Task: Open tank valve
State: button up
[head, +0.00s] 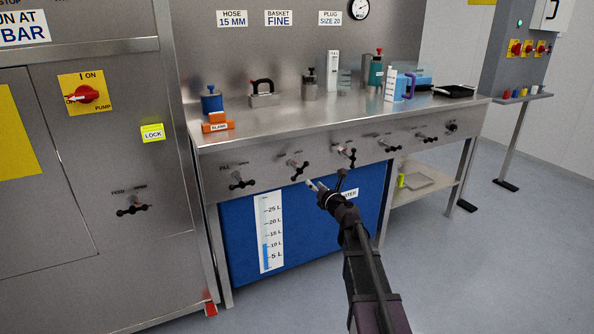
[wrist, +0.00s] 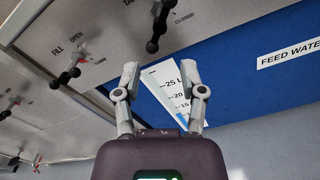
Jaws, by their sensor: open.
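The tank valve (head: 298,169) is a black handle on the steel bench front, second from the left, right of the fill valve (head: 238,181). In the wrist view the tank valve (wrist: 157,28) shows at the top, its handle steeply slanted, with a CLOSED label to its right. My gripper (head: 313,185) is in front of the bench, just below and right of the tank valve in the head view. In the wrist view my gripper (wrist: 160,78) has its fingers spread, with nothing held between them. The handle is beyond the fingertips, apparently apart from them.
A blue tank (head: 235,235) with a level gauge (head: 271,233) is under the bench. More valves (head: 345,153) line the bench front to the right. A steel cabinet (head: 165,185) stands at the left. The floor (head: 480,265) at the right is clear.

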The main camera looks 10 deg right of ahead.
aim_at(299, 170)
jog(key=x, duration=1.3)
jog(key=shift+w+a, duration=0.15)
jog(key=shift+w, duration=0.2)
grip_shut()
